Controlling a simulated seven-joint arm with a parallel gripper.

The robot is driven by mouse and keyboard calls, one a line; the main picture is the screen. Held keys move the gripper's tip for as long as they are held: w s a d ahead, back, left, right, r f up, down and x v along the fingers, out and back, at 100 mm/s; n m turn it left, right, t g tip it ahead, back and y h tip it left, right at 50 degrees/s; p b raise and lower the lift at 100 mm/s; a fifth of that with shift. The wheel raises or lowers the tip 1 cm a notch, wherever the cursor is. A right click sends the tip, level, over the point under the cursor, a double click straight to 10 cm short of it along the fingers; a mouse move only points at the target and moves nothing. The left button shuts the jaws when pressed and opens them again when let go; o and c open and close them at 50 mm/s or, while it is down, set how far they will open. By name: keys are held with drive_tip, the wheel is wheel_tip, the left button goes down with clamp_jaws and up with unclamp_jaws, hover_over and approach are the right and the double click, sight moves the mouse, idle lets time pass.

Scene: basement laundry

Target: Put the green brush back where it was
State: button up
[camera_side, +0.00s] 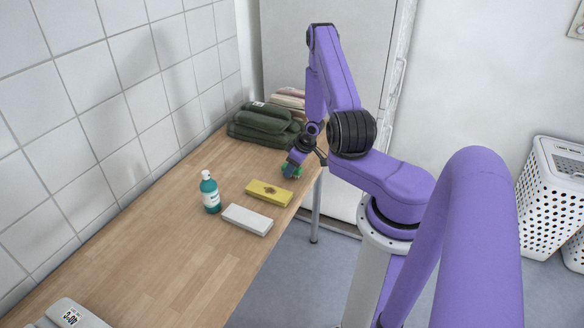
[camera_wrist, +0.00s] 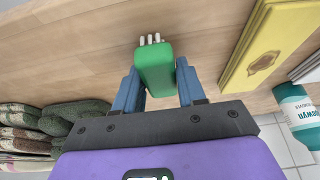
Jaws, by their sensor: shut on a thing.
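The green brush (camera_wrist: 155,68) is between the two blue fingers of my gripper (camera_wrist: 158,88) in the wrist view, with its pale bristles pointing away from the palm. My gripper is shut on it. In the side view, my gripper (camera_side: 293,165) and the small green brush (camera_side: 290,172) are near the right edge of the wooden table (camera_side: 150,245), behind the yellow box and in front of the folded towels. I cannot tell whether the brush touches the tabletop.
A yellow box (camera_side: 269,192), a white box (camera_side: 247,219) and a teal bottle (camera_side: 210,194) stand close by. A white device (camera_side: 68,314) is at the near left. The table's left middle is clear.

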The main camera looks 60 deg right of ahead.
drive_tip(key=shift+f, duration=0.15)
drive_tip(key=o, duration=0.9)
